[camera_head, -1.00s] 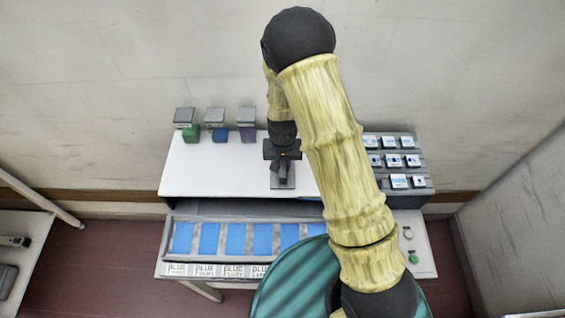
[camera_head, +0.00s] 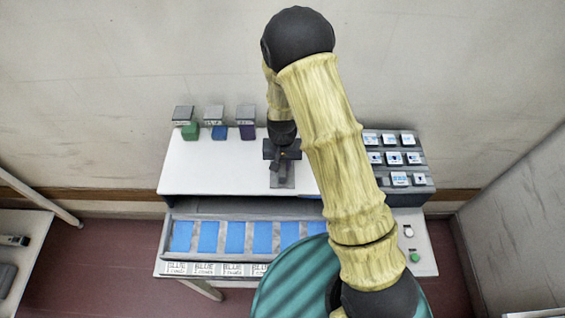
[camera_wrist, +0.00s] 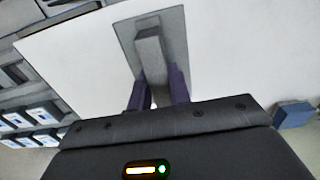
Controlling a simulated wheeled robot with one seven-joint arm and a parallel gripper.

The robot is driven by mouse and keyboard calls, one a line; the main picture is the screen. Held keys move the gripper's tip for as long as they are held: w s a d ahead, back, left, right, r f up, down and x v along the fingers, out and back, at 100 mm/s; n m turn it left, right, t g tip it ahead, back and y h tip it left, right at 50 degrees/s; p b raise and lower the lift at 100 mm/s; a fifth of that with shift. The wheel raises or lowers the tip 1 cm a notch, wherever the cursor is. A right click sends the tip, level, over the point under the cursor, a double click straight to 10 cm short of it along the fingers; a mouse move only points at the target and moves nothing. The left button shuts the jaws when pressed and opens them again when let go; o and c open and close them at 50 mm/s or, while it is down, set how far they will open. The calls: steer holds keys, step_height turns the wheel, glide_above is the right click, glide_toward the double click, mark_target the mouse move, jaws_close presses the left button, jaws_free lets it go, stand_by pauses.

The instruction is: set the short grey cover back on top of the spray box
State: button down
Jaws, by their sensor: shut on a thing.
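The short grey cover (camera_wrist: 176,22) is a flat grey plate with a raised bar handle (camera_wrist: 150,48), seen at the top of the wrist view. My gripper (camera_wrist: 158,88) has its purple-looking fingers shut on that handle. In the head view my gripper (camera_head: 282,154) points down over the white-topped box (camera_head: 215,170), with the cover (camera_head: 283,181) under it. I cannot tell whether the cover touches the white top or hangs just above it. I cannot tell for certain which part is the spray box. My arm hides the right part of the white top.
Grey-topped holders with a green block (camera_head: 190,132), a blue block (camera_head: 219,133) and a purple block (camera_head: 247,132) stand at the back left. A grey button panel (camera_head: 425,165) is at the right. A front tray (camera_head: 200,258) holds several blue panels. The white top's left side is clear.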

mark_target(283, 162)
steer(key=c, duration=1.2)
jaws_free()
steer(key=shift+w, duration=0.1)
steer(key=shift+r, duration=0.55)
step_height(283, 162, up, 16)
steer(key=b, duration=0.4)
steer(key=shift+r, duration=0.15)
steer(key=shift+d, duration=0.1)
steer(key=s+d+f+t+b, duration=0.2)
steer(key=s+d, duration=1)
steer(key=d, duration=0.1)
steer(key=shift+s+d+f+t, duration=0.2)
steer(key=shift+s+t, duration=0.1)
steer(key=shift+s, duration=0.05)
